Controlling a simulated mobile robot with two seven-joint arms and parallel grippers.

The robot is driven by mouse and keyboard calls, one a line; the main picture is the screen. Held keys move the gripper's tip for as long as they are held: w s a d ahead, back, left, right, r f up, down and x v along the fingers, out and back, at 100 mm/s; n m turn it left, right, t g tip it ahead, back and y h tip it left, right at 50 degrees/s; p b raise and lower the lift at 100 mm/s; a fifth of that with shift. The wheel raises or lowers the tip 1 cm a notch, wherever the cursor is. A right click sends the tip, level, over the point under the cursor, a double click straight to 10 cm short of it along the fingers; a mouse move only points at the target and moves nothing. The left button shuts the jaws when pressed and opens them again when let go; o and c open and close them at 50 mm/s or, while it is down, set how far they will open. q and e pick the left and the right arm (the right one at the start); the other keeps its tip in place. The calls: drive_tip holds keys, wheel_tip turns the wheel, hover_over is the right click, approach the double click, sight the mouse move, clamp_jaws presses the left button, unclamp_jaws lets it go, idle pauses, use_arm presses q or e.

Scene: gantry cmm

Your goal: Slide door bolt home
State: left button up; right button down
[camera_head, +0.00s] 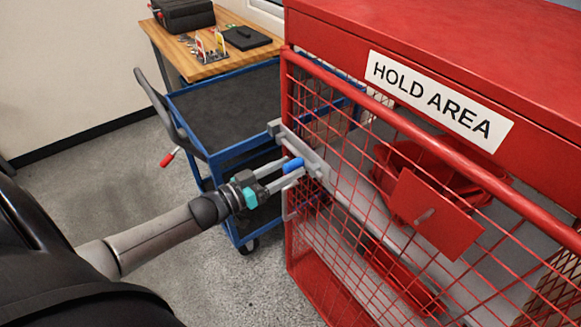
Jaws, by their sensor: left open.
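The grey door bolt (312,160) is mounted on the left edge of the red mesh door (350,150), and its plate reaches past the red frame post on the left. A blue knob (292,164) sticks out from the bolt. My left gripper (294,169) is open at the knob, with its two fingers on either side of it. I cannot tell whether the fingers touch the knob. How far the bolt is pushed in is not clear. My right gripper is not in view.
The red cage has a "HOLD AREA" sign (437,99) and red parts inside it. A blue cart (225,105) with a dark handle stands left of the cage, close behind my left gripper. A wooden bench (200,62) stands at the back. Grey floor is clear at lower left.

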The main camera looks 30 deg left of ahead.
use_arm(q)
drive_tip(key=shift+w+d, duration=0.3)
drive_tip(key=shift+w, duration=0.3)
clamp_jaws()
drive_tip(key=shift+a, duration=0.1)
idle(1.1)
